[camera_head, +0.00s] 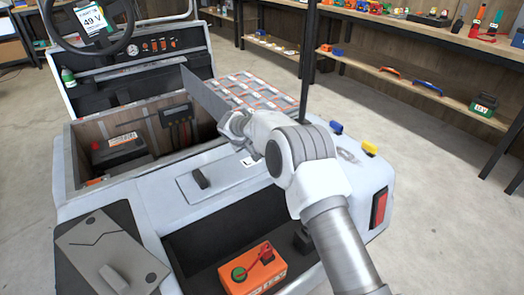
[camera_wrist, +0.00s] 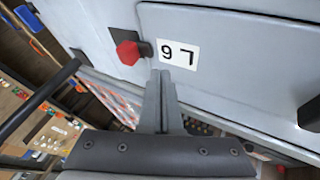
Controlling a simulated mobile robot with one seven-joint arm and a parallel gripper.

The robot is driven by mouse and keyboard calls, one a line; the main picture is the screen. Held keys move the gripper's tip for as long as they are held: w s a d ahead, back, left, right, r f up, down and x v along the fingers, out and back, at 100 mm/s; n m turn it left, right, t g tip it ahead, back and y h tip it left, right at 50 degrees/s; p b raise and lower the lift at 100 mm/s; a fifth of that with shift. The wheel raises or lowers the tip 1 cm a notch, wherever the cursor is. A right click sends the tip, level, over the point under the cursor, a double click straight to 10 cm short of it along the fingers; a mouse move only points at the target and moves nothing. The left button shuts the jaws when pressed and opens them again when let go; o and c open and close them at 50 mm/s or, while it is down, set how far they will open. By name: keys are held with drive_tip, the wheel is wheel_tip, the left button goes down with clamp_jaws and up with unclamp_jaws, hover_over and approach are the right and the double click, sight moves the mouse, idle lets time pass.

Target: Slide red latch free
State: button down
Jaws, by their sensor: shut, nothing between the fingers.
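The red latch (camera_wrist: 128,53) shows in the wrist view as a red six-sided knob on a dark mount. It sits at the edge of a light grey hatch (camera_wrist: 225,35), beside a white label (camera_wrist: 178,48) that appears upside down. My gripper (camera_wrist: 163,75) is shut and empty. In the wrist view its fingertips appear just below and right of the knob, with a visible gap in the picture; the depth between them is unclear. In the head view the hatch (camera_head: 220,188) lies on the cart's top. My arm hides the latch there, and the fingers cannot be clearly made out.
A black handle (camera_head: 200,178) stands on the hatch. A thin dark post (camera_head: 308,60) rises behind my arm. Blue (camera_head: 336,127) and yellow (camera_head: 370,149) pieces sit on the cart's right edge. An orange box (camera_head: 252,270) lies in the front recess. Open floor is right.

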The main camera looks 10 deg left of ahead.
sight(254, 162)
drive_tip(key=b+x, duration=0.1)
drive_tip(key=x, duration=0.3)
drive_tip(key=shift+f, duration=0.15)
drive_tip(key=shift+w+d+b, duration=0.3)
drive_tip(key=shift+w+d, duration=0.6)
drive_tip(key=shift+d, duration=0.05)
drive_tip(key=shift+w+d+r, duration=0.25)
drive_tip(key=shift+w+d, duration=0.1)
drive_tip(key=shift+w, duration=0.15)
drive_tip(key=shift+w+d, duration=1)
drive_tip(key=shift+r, duration=0.1)
